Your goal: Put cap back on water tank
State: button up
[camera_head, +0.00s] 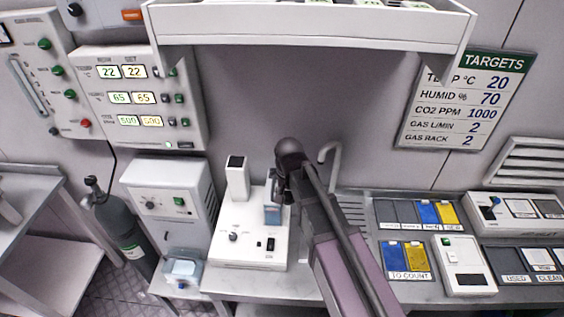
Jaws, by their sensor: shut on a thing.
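My gripper (273,188) hangs over the right part of a white bench instrument (250,250), in front of the back wall. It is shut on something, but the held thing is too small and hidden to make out. A small blue-grey block (272,214) shows directly below the fingers; I cannot tell whether it is held or stands on the instrument. A small pale-blue container (183,270), which looks like the water tank, sits low at the front of a white cabinet (165,200). I cannot clearly make out a cap on it or elsewhere.
A white upright block (237,178) rises from the instrument, left of my gripper. A grey gas cylinder (122,232) stands left of the cabinet. A curved tap (330,155) and blue and yellow trays (404,258) lie to the right. A white shelf (310,30) overhangs above.

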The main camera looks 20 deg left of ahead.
jog(key=shift+w+r, duration=0.35)
jog(key=shift+w+a+f, duration=0.1)
jog(key=shift+w+a, duration=0.15)
jog(key=shift+w, duration=0.25)
jog(key=w+a, duration=0.2)
jog(key=w, duration=0.1)
jog(key=w+a+f, duration=0.1)
jog(key=w+a, duration=0.2)
jog(key=w, duration=0.1)
jog(key=w+a+b, duration=0.1)
jog(key=w+a, duration=0.2)
jog(key=w, duration=0.1)
jog(key=shift+f, duration=0.15)
jog(key=shift+w, duration=0.15)
